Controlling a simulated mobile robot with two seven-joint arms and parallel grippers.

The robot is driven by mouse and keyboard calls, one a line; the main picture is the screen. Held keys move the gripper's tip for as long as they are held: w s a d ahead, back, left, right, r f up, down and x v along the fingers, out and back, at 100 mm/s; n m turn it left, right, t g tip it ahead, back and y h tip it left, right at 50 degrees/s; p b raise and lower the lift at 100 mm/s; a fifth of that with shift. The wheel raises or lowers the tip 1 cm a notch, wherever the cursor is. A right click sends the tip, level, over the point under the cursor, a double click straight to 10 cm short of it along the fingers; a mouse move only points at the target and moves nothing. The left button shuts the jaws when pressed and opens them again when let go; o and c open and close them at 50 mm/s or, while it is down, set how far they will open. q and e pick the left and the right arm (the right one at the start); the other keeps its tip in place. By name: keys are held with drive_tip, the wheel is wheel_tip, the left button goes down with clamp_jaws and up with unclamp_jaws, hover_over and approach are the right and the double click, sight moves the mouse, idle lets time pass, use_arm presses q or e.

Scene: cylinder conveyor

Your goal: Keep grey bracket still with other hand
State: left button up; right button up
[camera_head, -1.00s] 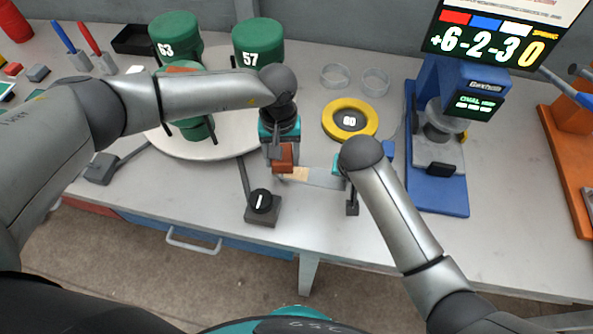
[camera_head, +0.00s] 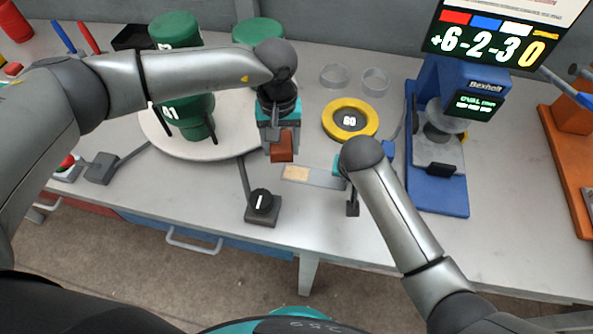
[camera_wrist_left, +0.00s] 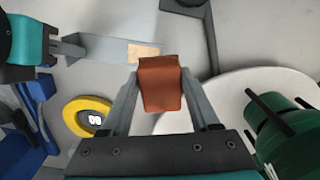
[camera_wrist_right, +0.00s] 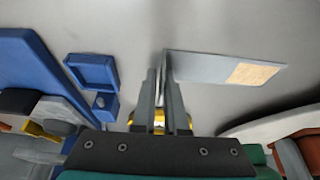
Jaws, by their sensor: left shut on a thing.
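The grey bracket (camera_head: 325,180) is a flat plate with a tan patch (camera_head: 297,173) near its left end. It also shows in the right wrist view (camera_wrist_right: 208,66) and the left wrist view (camera_wrist_left: 100,48). My right gripper (camera_wrist_right: 163,88) is shut on the bracket's end away from the patch; its fingers are mostly hidden in the head view. My left gripper (camera_wrist_left: 160,88) is shut on a red-brown block (camera_wrist_left: 160,82). The block (camera_head: 282,146) is beyond the patch, apart from the bracket in the picture.
A black knob box (camera_head: 262,206) stands near the table's front edge. A yellow ring (camera_head: 350,119) lies behind the bracket. A blue machine (camera_head: 437,194) stands at right. A round white platform (camera_head: 178,148) carries green cylinders at left.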

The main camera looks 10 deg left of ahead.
drive_tip(key=o, duration=0.3)
drive_tip(key=shift+a, duration=0.1)
drive_tip(key=shift+r, duration=0.1)
drive_tip(key=v, duration=1.2)
idle(0.4)
